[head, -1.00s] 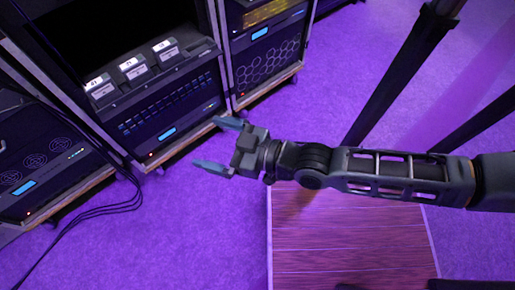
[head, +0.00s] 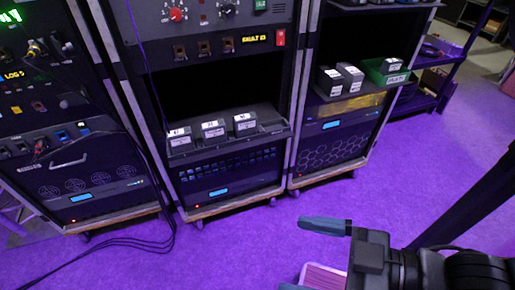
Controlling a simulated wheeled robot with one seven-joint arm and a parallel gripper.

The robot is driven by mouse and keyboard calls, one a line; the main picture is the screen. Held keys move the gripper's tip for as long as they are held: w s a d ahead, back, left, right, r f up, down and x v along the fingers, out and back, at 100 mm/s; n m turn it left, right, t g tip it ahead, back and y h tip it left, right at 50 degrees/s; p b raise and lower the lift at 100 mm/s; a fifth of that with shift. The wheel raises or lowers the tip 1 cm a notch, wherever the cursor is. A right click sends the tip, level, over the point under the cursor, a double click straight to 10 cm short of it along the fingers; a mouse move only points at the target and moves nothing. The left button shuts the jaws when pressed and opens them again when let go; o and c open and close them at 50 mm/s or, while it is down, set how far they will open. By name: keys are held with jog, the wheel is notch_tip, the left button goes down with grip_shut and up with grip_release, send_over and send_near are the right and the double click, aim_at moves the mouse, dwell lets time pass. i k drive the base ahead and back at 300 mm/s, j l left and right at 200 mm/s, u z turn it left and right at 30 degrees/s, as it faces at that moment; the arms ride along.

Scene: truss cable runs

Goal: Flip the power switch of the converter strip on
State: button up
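A dark panel strip (head: 215,48) crosses the upper part of the middle rack. It has several small brown-orange modules, an amber display (head: 254,39) and a red rocker switch (head: 281,38) at its right end. I see no readable label naming it the converter strip, and cannot tell the rocker's position. My gripper (head: 292,255) is at the lower right, over the purple floor in the picture and apart from the racks.
Three grey labelled units (head: 213,128) sit on the middle rack's shelf. The right rack holds more units and a green bin (head: 386,72). The left rack (head: 80,185) has cables (head: 135,243) trailing onto the floor. Open purple floor (head: 245,248) lies before the racks.

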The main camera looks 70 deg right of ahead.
aim_at(280, 34)
jog(key=z, duration=1.4)
jog(key=i+j+u, duration=0.1)
jog(key=j+u, duration=0.2)
jog(key=j, duration=0.25)
